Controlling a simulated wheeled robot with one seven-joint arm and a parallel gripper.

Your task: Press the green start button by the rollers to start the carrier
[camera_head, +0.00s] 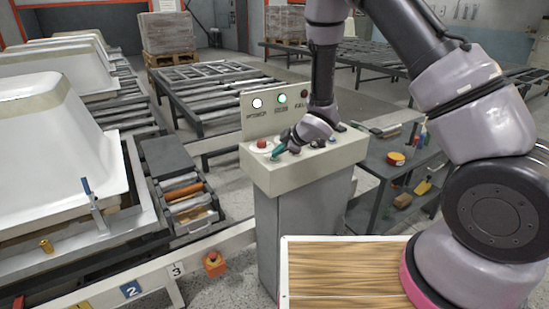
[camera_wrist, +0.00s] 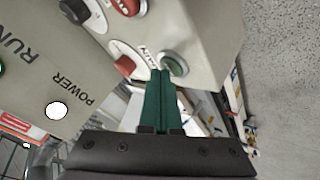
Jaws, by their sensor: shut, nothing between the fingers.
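The control box (camera_head: 350,155) stands on a grey pedestal. In the wrist view a green button (camera_wrist: 176,63) with a pale ring sits near the box's edge, beside a red button (camera_wrist: 124,66) on a white plate. My gripper (camera_head: 276,154) is above the box's left part, its teal fingers pointing down. In the wrist view the fingers (camera_wrist: 162,73) are shut and empty, with their tips right beside the green button and overlapping its edge. I cannot tell whether they touch it. In the head view the gripper hides the green button.
The upright panel has a lit white POWER lamp (camera_head: 257,103), a lit green RUN lamp (camera_head: 282,98) and a dark red lamp (camera_head: 304,94). Rollers (camera_head: 185,195) and white tub shells (camera_head: 50,150) stand left.

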